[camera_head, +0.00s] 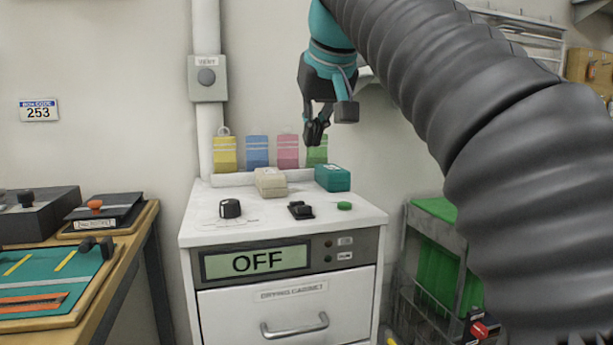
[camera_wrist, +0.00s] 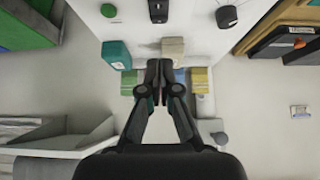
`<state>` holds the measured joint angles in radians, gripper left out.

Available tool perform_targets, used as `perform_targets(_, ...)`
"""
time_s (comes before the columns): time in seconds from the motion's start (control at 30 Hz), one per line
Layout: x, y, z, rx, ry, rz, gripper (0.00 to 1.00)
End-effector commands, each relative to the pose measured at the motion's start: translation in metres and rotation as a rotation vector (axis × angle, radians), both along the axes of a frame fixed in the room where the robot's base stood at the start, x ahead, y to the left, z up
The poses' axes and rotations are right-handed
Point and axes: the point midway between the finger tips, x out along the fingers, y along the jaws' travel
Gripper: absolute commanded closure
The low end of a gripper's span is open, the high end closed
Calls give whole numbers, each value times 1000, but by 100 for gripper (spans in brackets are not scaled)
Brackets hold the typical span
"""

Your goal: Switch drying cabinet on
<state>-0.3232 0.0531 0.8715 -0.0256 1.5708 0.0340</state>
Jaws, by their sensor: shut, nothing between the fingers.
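The drying cabinet (camera_head: 224,293) is a white unit with a drawer, and its display (camera_head: 257,262) reads OFF. On its top are a black round knob (camera_head: 230,208), a black rocker-like switch (camera_head: 300,210) and a green button (camera_head: 344,206). In the wrist view the green button (camera_wrist: 108,10), the black switch (camera_wrist: 158,10) and the knob (camera_wrist: 227,16) show at the top edge. My gripper (camera_head: 315,132) is shut and empty, above the back part of the cabinet top. In the wrist view its fingertips (camera_wrist: 159,68) are together, apart from the controls.
A beige box (camera_head: 270,182) and a teal box (camera_head: 333,178) stand at the back of the cabinet top. Several coloured tags hang on the wall behind. A wall box labelled VENT (camera_head: 207,78) is at upper left. A workbench stands left and a green crate (camera_head: 434,262) right.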

Motion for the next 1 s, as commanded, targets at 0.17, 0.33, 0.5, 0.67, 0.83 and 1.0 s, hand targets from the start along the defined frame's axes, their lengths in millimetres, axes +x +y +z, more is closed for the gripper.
perform_targets(0.17,12,3,-20,-1,4,0,100)
perform_targets(0.33,30,8,-46,-1,4,-1,100)
perform_targets(0.5,49,14,-71,-1,4,-1,100)
perform_targets(0.67,54,15,-95,0,2,-1,100)
perform_targets(0.83,52,14,-112,-1,2,-1,100)
perform_targets(1.0,51,14,-117,0,0,0,100)
